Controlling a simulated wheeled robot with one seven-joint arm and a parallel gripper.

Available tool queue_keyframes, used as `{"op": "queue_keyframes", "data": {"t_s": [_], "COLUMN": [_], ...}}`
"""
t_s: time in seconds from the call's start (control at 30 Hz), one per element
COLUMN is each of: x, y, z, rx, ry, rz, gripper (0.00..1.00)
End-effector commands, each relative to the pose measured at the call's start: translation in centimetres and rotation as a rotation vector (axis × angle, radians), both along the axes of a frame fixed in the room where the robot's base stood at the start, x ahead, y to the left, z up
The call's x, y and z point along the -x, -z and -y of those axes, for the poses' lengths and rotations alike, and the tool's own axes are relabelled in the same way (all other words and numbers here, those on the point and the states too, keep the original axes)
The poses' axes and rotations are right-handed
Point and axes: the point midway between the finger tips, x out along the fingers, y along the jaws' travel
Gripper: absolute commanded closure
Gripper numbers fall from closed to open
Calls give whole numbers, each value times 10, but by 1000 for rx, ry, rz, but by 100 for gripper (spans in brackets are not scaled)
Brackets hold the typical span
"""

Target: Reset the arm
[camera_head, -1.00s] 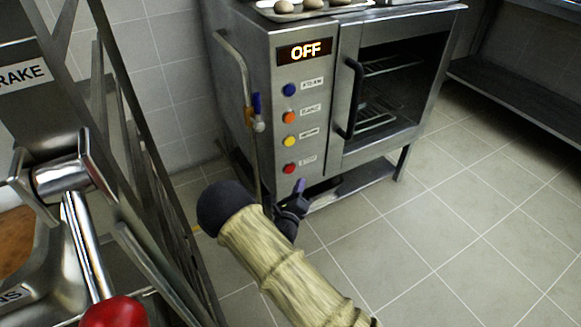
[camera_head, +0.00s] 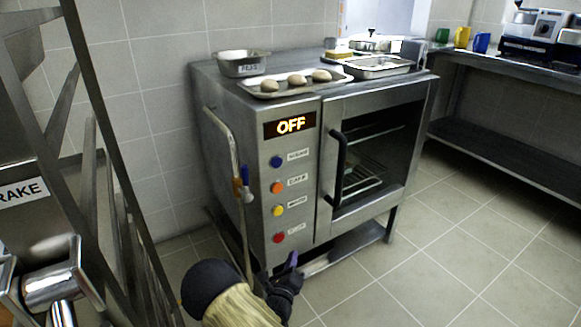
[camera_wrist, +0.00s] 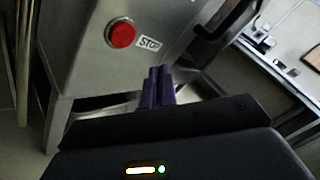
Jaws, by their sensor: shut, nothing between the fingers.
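My gripper (camera_head: 291,262) is at the bottom of the head view, in front of the lower front of the steel oven (camera_head: 290,215). My sleeved arm comes up from the bottom edge. In the wrist view my gripper's purple fingers (camera_wrist: 158,88) are together with nothing between them. The red stop button (camera_wrist: 120,33) is above and left of the fingertips there, apart from them. It also shows in the head view (camera_head: 278,237), below the yellow, orange and blue buttons. The oven display (camera_head: 290,124) reads OFF.
A tray of dough balls (camera_head: 290,82), a labelled pan (camera_head: 241,62) and a metal tray (camera_head: 378,66) are on the oven. A steel rack (camera_head: 110,190) is close at left. A counter (camera_head: 500,68) runs along the right. The tiled floor (camera_head: 460,250) at right is clear.

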Motion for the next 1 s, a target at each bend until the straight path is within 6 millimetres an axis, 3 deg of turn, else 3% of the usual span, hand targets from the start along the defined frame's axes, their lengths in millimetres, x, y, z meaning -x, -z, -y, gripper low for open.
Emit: {"op": "queue_keyframes", "data": {"t_s": [0.17, 0.27, 0.4, 0.6, 0.8, 1.0], "x": [1, 10, 42, 107, 173, 220], "y": [-20, -42, -70, -95, -114, -138], "z": [35, 80, 148, 210, 229, 217], "rx": [-88, -217, -465, -846, -1248, -1667], "ry": [135, 318, 636, 1059, 1437, 1758], "rz": [3, 9, 35, 116, 256, 464], "gripper": [100, 100, 100, 100, 100, 100]}}
